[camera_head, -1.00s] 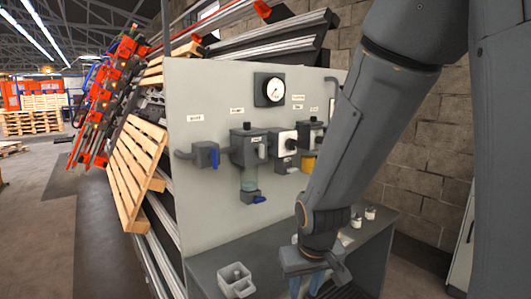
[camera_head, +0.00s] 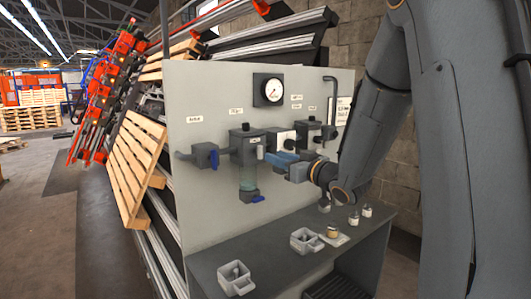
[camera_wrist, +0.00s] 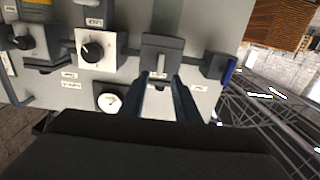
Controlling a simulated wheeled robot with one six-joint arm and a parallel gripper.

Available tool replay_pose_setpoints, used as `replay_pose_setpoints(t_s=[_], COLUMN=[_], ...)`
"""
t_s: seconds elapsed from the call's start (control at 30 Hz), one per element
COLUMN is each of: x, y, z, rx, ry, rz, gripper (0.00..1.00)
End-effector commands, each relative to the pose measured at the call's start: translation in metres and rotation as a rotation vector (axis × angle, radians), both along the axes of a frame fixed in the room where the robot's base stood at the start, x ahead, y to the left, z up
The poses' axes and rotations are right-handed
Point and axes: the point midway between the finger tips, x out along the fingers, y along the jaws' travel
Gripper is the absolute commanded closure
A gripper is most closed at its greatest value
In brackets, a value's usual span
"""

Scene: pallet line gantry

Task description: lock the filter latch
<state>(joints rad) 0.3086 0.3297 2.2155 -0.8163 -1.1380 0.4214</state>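The filter (camera_head: 246,148) is a dark grey block on the panel with a clear bowl and a blue-handled drain below it. A small pale latch (camera_head: 261,152) sits on its front right. In the wrist view the filter (camera_wrist: 162,45) appears upside down, with the pale latch (camera_wrist: 158,66) on it. My gripper (camera_head: 270,157) is at the filter's right front, pointing left at the latch. In the wrist view my gripper (camera_wrist: 162,80) is open, its two fingers apart on either side of the latch. I cannot tell whether they touch it.
A blue-handled valve (camera_head: 205,155) is left of the filter and a gauge (camera_head: 268,90) above right. The bench (camera_head: 215,262) holds grey cups (camera_head: 236,279) and small bottles (camera_head: 353,217). Free space lies before the panel.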

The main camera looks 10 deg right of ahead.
Motion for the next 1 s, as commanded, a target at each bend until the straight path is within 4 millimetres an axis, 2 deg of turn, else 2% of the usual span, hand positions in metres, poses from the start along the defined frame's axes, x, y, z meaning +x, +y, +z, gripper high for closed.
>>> replay_pose_setpoints(t_s=[0.2,0.4,0.6,0.8,1.0], x=[0.031,0.054,0.062,0.062,0.062], y=[0.015,0.024,0.028,0.027,0.027], z=[0.001,0.001,0.0,-0.001,-0.001], rx=[-0.001,-0.001,-0.001,-0.001,-0.001], ry=[0.002,0.002,0.002,0.002,0.002], rz=[0.001,-0.001,-0.002,-0.002,-0.003], gripper=[0.71,0.71,0.71,0.71,1.0])
